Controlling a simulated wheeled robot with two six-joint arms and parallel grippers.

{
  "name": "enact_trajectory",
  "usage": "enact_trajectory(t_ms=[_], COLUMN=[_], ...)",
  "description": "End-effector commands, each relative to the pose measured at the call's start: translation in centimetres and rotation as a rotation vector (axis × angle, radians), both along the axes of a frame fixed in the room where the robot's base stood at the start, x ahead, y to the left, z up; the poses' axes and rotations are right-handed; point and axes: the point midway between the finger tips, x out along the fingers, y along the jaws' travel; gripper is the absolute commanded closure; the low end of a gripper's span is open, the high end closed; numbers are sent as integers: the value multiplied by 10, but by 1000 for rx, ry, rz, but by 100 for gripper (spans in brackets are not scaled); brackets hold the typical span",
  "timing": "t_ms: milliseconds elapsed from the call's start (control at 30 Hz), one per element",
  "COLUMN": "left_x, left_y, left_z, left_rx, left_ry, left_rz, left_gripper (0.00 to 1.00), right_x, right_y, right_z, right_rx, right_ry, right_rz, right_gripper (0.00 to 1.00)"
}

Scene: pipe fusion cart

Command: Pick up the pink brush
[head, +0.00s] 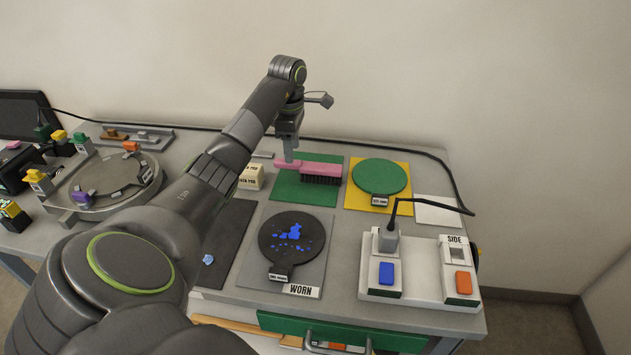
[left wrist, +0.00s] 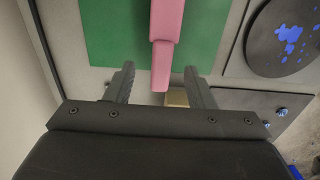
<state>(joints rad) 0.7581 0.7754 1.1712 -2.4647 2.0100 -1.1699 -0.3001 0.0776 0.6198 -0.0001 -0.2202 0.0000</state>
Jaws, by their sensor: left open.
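The pink brush (head: 308,169) lies on a green mat (head: 302,192) near the back of the cart, its dark bristles toward the right. My left gripper (head: 290,158) is just above the handle end of the brush. In the left wrist view, the pink handle (left wrist: 162,60) comes down between the two open fingers of my left gripper (left wrist: 158,80), with a gap on each side. Whether the fingers reach down around the handle is hard to tell. My right gripper does not show in either view.
A cream lettered block (head: 250,178) stands left of the mat. A green disc (head: 379,176) on a yellow mat is to the right. A black disc with blue bits (head: 291,236) lies in front. A switch box with a cable (head: 418,270) is at front right.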

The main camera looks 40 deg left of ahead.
Motion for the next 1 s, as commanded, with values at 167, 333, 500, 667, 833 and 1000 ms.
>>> enact_trajectory(t_ms=[167,333,500,667,833,1000], left_x=[0,-1,-2,-2,-2,-2], left_y=[0,-1,-3,-2,-2,-2], left_z=[-19,-32,-53,-68,-70,-70], left_rx=[0,-1,-1,0,1,0], left_ry=[0,2,4,2,0,0], left_rz=[0,0,1,1,0,0], left_gripper=[51,51,51,51,51,65], right_x=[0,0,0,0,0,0], right_y=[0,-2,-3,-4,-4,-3], right_z=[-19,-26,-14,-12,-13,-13], right_rx=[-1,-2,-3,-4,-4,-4], right_ry=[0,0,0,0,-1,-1], right_rz=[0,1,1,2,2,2], right_gripper=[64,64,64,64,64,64])
